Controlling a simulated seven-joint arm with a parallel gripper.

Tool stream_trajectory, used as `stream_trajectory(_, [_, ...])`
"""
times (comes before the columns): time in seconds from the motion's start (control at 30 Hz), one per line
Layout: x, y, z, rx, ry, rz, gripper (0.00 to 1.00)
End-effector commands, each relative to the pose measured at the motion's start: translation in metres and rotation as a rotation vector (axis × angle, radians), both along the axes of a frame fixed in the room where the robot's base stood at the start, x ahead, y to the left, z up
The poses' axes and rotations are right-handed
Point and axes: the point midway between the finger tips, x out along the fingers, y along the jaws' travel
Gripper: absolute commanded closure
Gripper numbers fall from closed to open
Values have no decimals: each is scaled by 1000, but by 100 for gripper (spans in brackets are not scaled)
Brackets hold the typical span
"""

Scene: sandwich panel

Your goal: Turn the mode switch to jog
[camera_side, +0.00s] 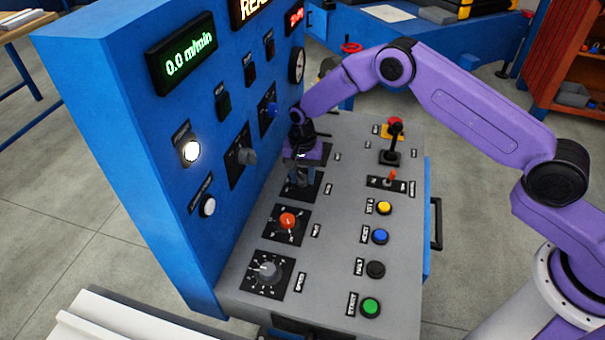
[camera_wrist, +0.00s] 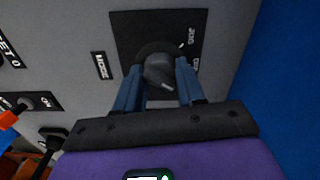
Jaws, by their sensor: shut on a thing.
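The mode switch is a dark grey knob (camera_wrist: 158,72) on a black square plate (camera_wrist: 140,22), with a MODE label (camera_wrist: 100,65) beside it in the wrist view. A JOG marking (camera_wrist: 191,33) stands at the plate's right, with another, partly hidden marking below it. A small white mark shows near the knob's upper right, close to JOG; the exact pointing is hard to tell. My gripper (camera_wrist: 159,76) has its blue fingers on both sides of the knob, shut on it. In the side view my gripper (camera_side: 301,175) points down over the plate and hides most of the knob.
On the console (camera_side: 345,235) are a red knob (camera_side: 288,221), a speed dial (camera_side: 267,270), several push buttons on the right, a small orange-tipped lever (camera_side: 391,175) and a black joystick (camera_side: 393,145). The blue upright panel (camera_side: 130,110) rises close on the left of my gripper.

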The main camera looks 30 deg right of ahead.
Motion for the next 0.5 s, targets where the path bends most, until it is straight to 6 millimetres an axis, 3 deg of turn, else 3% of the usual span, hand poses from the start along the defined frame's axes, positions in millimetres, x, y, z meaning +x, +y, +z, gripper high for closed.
stream_trajectory(0.5, [0, 0, 0, 0, 1, 476, 92])
